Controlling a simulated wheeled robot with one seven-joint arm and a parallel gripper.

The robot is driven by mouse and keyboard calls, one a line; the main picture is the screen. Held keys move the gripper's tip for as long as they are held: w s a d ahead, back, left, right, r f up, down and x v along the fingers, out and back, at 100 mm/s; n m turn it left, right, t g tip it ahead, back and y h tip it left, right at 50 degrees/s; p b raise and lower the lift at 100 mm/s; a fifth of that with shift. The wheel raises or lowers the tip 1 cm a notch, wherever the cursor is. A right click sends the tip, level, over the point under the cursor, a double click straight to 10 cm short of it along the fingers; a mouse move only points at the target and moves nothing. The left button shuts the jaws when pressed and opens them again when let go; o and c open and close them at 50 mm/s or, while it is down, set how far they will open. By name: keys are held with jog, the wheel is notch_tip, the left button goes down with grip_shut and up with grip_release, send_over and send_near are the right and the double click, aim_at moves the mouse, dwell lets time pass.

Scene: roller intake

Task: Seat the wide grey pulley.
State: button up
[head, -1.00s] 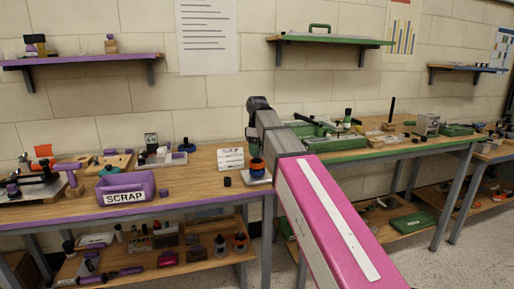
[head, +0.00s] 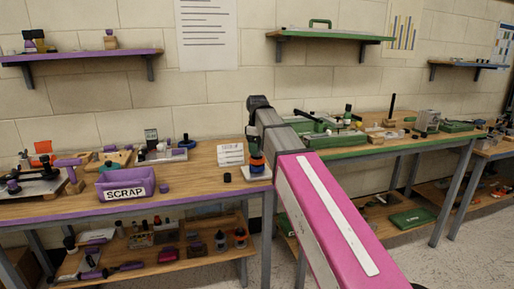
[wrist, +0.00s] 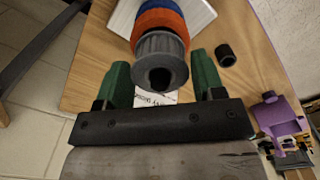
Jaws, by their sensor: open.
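A grey toothed pulley (wrist: 160,62) with a dark bore shows in the wrist view, at the near end of a stack with an orange-red ring (wrist: 160,20) and blue rings. The stack stands on a white base plate (wrist: 203,14). In the head view the stack's orange part (head: 257,161) shows above the base plate (head: 258,174) at the bench's right end; I cannot make out the pulley there. My gripper (wrist: 164,80) is open, its green fingers on either side of the pulley with gaps. Whether the pulley is fully down is hidden.
A black cylinder (wrist: 225,53) stands on the wooden bench (head: 205,184) beside the base plate. A printed card (head: 230,154) stands behind. The purple SCRAP bin (head: 126,184) is to the left. A green-edged bench (head: 375,148) is to the right.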

jog(key=shift+r, duration=1.5)
jog(key=o, duration=0.6)
jog(key=shift+c, duration=0.2)
